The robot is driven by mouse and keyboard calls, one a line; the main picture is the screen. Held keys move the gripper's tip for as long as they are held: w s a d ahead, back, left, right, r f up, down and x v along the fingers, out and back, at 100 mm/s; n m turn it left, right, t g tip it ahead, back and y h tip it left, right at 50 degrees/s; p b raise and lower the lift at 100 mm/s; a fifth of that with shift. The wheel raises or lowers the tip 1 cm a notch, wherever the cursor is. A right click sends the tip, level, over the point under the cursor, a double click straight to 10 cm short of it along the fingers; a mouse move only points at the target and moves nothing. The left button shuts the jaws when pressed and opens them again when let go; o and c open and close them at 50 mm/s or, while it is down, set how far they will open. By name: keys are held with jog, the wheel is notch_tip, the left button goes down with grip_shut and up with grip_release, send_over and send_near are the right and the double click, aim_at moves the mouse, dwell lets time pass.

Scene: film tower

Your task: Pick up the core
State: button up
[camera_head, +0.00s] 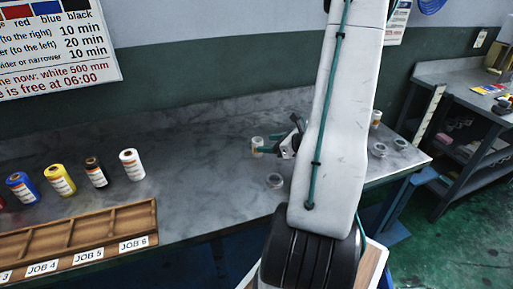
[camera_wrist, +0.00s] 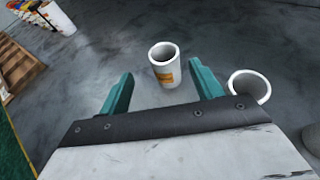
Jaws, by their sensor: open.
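A white hollow core (camera_wrist: 165,72) with an orange label stands upright on the grey bench in the wrist view. My gripper (camera_wrist: 160,69) is open, with one teal finger to each side of this core and a visible gap on both sides. In the head view the core (camera_head: 257,146) stands at the fingertips of my gripper (camera_head: 268,144), partly hidden by them. A second white hollow core (camera_wrist: 248,87) is just outside the right finger in the wrist view.
A row of coloured rolls, including a white roll (camera_head: 131,164), stands on the bench at left, behind a wooden tray (camera_head: 138,213) with job labels. More pale cores (camera_head: 379,149) are right of my arm. The bench (camera_head: 205,160) is clear between the white roll and my gripper.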

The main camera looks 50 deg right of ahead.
jog(key=shift+d+x, duration=0.2)
jog(key=shift+x, duration=1.75)
jog(key=shift+d+x, duration=0.15)
jog(key=shift+x, duration=1.8)
jog(key=shift+r, duration=0.1)
jog(key=c, duration=1.1)
